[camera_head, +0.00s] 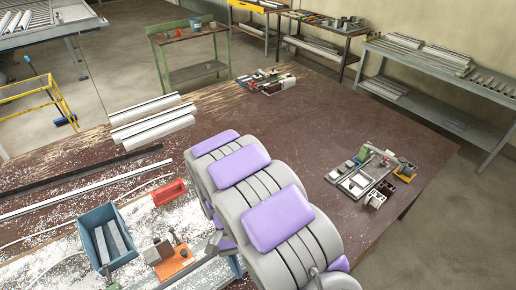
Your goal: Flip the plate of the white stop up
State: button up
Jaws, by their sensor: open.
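I cannot make out the white stop or its plate; my arm covers part of the bench where small fixtures stand. My arm, grey with purple pads, reaches across the lower middle of the view. My gripper is hidden behind it or out of view, so I cannot see its distance from anything. Left of the arm, an orange fixture (176,263) with a small block sits on the white, chip-strewn bench area (150,222).
Small parts (364,178) sit at the right, others (266,82) at the back. The brown tabletop (330,120) between is clear.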

jog(key=s+d+r+t+y+b, duration=0.25)
jog(key=d+r+b, duration=0.35)
jog(key=d, duration=0.4)
jog(key=s+d+t+y+b, duration=0.1)
jog(key=s+d+b, duration=0.1)
jog(key=s, duration=0.4)
jog(key=s+d+n+t+y+b, duration=0.1)
jog(key=s+d+b, duration=0.2)
jog(key=s+d, duration=0.2)
jog(key=shift+s+d+r+n, duration=0.3)
jog(key=shift+s+r, duration=0.1)
jog(key=shift+s, duration=0.25)
